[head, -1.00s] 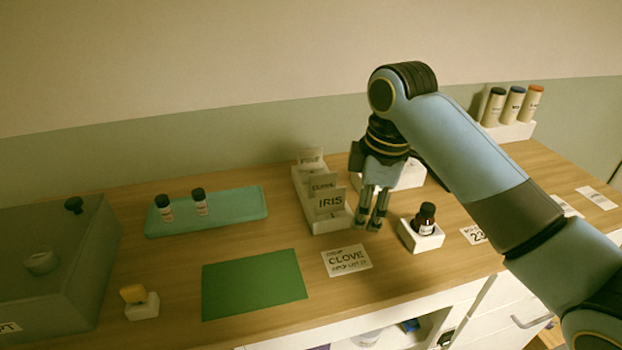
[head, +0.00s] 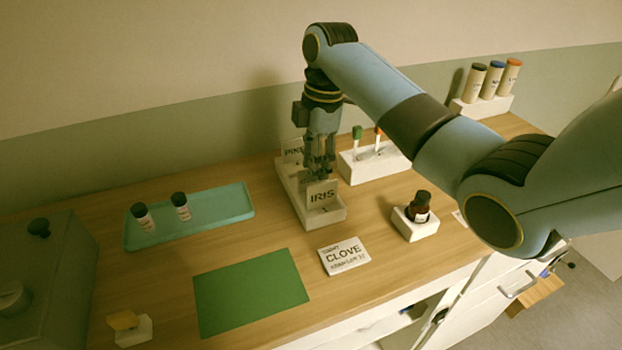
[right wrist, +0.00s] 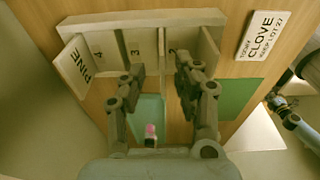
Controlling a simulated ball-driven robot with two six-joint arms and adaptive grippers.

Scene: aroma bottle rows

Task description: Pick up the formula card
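The white card rack (head: 332,218) stands mid-table with upright cards in its slots. The IRIS card (head: 321,194) is at the front and the PINE card (head: 292,151) at the back. A middle card (head: 307,181) is mostly hidden by my right gripper (head: 319,168), which points down over the rack. In the right wrist view the right gripper (right wrist: 160,75) has its fingers apart over the numbered slots, with the PINE card (right wrist: 77,67) to the left. I see no card clearly held. A CLOVE notice (head: 344,256) lies flat before the rack.
A white holder (head: 374,164) with coloured-tip sticks stands right of the rack. A dark bottle (head: 419,207) sits in a white block nearby. A green mat (head: 250,292) and a teal tray (head: 233,205) with two vials lie left. Three tubes (head: 493,79) stand at back right.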

